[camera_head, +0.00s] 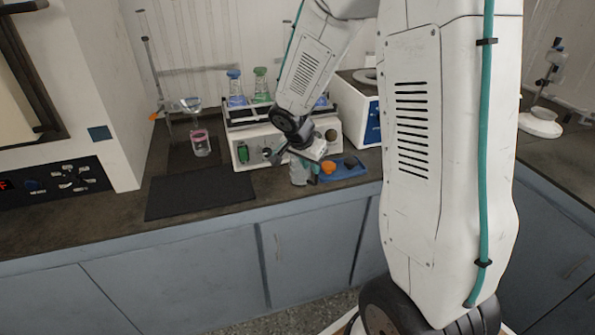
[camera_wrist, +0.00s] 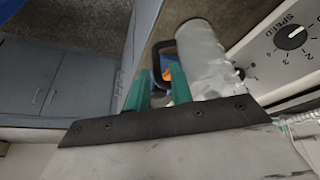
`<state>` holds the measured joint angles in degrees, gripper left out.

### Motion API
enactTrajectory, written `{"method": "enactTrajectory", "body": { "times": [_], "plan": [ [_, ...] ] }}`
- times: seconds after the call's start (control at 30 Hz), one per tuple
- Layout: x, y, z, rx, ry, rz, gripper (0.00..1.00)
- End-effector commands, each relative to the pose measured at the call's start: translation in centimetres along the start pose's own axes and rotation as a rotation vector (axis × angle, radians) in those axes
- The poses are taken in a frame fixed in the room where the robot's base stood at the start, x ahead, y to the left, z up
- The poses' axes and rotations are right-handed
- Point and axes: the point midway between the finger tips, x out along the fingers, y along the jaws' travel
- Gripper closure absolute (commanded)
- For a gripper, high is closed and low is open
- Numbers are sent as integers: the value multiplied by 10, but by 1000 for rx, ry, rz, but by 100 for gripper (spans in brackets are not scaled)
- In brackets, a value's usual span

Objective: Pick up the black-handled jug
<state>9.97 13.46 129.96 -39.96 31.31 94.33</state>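The jug (camera_wrist: 205,58) is a grey, translucent cylinder with a black handle (camera_wrist: 158,50) on its left side in the wrist view. My gripper (camera_wrist: 159,82) has two green fingers with a gap between them. The handle's upright bar shows in that gap, beyond or between the fingertips; contact is not clear. The right finger overlaps the lower jug wall in the picture. In the head view the jug (camera_head: 298,174) stands near the counter's front edge, partly hidden by my wrist.
The shaker with a speed dial (camera_wrist: 290,36) is close to the jug's right in the wrist view. A blue tray (camera_head: 352,172) with an orange piece (camera_head: 328,167) sits right of the jug. A black mat (camera_head: 200,195) and a pink-marked beaker (camera_head: 201,144) are left.

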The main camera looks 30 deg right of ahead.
Motion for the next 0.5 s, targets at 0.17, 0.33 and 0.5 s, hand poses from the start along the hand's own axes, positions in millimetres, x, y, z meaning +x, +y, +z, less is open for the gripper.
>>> {"method": "enactTrajectory", "body": {
  "times": [0.17, 0.33, 0.5],
  "plan": [
    [23, 4, 0, 1, -3, 5, 78],
    [49, 6, 0, -1, -3, 4, 78],
    [61, 5, 0, 1, -2, 1, 78]
  ]
}}
